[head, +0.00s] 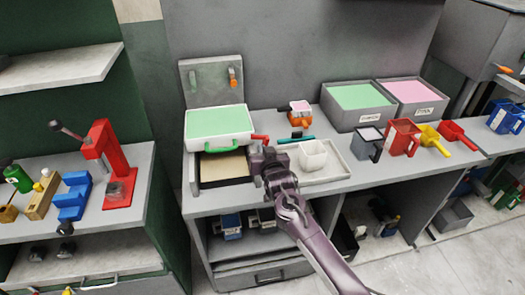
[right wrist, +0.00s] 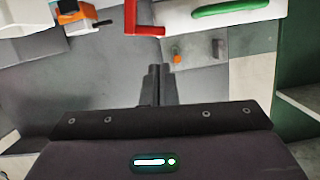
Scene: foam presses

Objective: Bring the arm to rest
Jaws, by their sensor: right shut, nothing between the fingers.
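My right arm (head: 310,235) reaches in from the lower right in the head view. Its gripper (head: 262,153) is over the grey bench, by the front right corner of the white press with the green top (head: 218,122). In the right wrist view the two fingers (right wrist: 157,82) are together with nothing between them. They point toward the bench's back panel, clear of things as far as I can see. My left gripper is in neither view.
A white cup (head: 312,157) on a pale tray (head: 335,165) stands just right of the gripper. An orange-and-white device (head: 300,113) is behind. Grey bins (head: 357,106) and scoops (head: 402,138) are farther right. A red lever press (head: 108,160) stands on the left bench.

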